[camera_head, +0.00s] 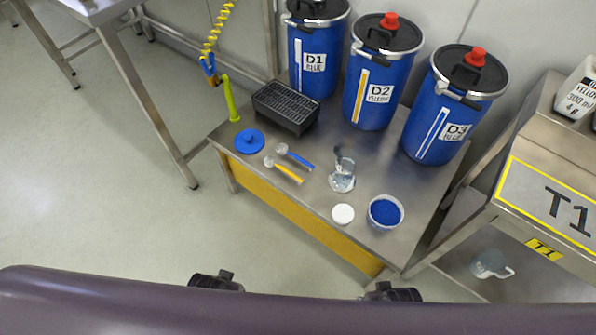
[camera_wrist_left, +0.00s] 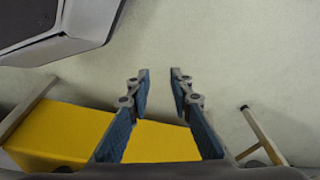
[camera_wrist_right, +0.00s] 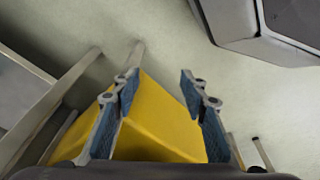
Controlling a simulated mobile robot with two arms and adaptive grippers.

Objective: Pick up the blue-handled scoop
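The blue-handled scoop (camera_head: 295,157) lies on the steel bench top (camera_head: 318,208), its grey bowl at the upper left and its blue handle pointing to the lower right. A yellow-handled scoop (camera_head: 284,170) lies close beside it, toward the front. In the left wrist view my left gripper (camera_wrist_left: 160,73) is open and empty, above the floor in front of the bench's yellow front. In the right wrist view my right gripper (camera_wrist_right: 158,75) is open and empty, also near the yellow front.
On the bench are a blue lid (camera_head: 249,141), a black grated box (camera_head: 286,107), a clear beaker (camera_head: 342,177), a white lid (camera_head: 343,214) and a tub of blue powder (camera_head: 385,212). Blue drums (camera_head: 371,80) stand behind. Station T1 (camera_head: 545,200) is at right.

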